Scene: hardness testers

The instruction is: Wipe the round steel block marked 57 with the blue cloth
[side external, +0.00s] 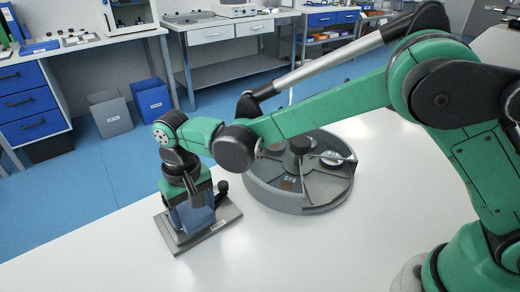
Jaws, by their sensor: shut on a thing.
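My gripper (190,198) points down at the left of the white table, over a flat grey plate (221,220). It is shut on a blue piece that looks like the blue cloth (194,218), which hangs low at the plate. I cannot tell whether the cloth touches the plate. A round grey tray (290,203) with several compartments stands to the right, partly behind my arm. A pale round block (330,158) lies in its right compartment. A darker piece (288,184) lies in a front compartment. The number 57 is not readable on any block.
A black knob (222,187) stands at the plate's back edge, close to my gripper. The round tray has a raised rim and a dark central hub (299,146). The white table (330,245) is clear at the front. Benches and bins stand far behind.

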